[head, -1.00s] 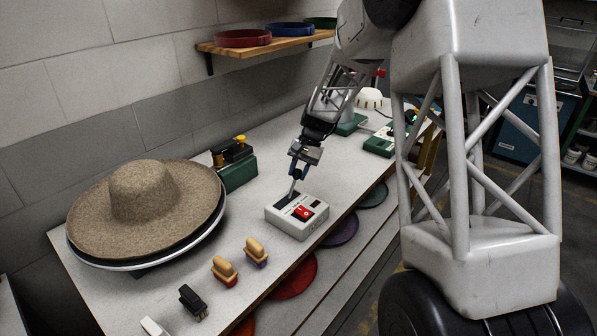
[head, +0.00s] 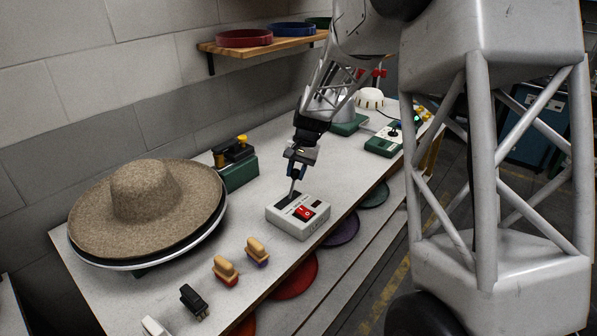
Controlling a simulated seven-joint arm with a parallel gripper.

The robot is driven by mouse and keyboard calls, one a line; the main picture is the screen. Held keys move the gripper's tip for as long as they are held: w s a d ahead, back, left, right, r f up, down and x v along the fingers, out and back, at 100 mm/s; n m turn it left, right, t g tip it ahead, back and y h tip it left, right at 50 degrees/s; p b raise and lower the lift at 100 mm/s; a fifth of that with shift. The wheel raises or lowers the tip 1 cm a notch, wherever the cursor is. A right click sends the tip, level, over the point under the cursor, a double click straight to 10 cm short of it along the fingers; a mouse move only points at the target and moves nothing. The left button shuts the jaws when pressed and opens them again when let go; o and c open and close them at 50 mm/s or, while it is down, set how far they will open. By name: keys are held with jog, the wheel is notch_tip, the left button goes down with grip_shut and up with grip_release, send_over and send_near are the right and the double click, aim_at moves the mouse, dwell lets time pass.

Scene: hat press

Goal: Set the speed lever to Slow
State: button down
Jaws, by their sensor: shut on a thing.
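A grey control box (head: 298,218) sits on the white workbench, with a red switch (head: 305,212) on its top and a dark slot to the left of the switch. The thin speed lever (head: 291,190) rises from that dark slot. My gripper (head: 294,177) comes down from above and is shut on the top of the lever. The lever's lower part shows below the fingers. The markings on the box are too small to read, so the lever's setting cannot be told.
A straw-coloured hat (head: 145,200) lies on a round plate at the left. Wood-handled brushes (head: 257,250) stand in front along the bench (head: 150,290). A green device with a yellow knob (head: 236,165) stands behind. Another green control box (head: 383,142) is farther back right.

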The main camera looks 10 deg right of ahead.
jog(key=shift+s+a+r+t+h, duration=0.2)
jog(key=shift+s+a+t+h, duration=0.35)
jog(key=shift+s+a+r+t+h, duration=0.2)
jog(key=shift+s+a+t+h, duration=0.3)
jog(key=shift+s+t+h, duration=0.05)
jog(key=shift+s+a+f+t+h, duration=0.2)
jog(key=shift+s+a+t+h, duration=1.2)
jog(key=shift+h, duration=0.1)
jog(key=shift+s+a+f, duration=0.65)
jog(key=shift+s+a, duration=0.3)
jog(key=c, duration=0.9)
grip_release()
jog(key=shift+o, duration=0.2)
jog(key=shift+r, duration=0.15)
jog(key=v, duration=0.7)
jog(key=shift+r, duration=0.25)
jog(key=shift+s+a, duration=0.1)
jog(key=shift+s, duration=0.05)
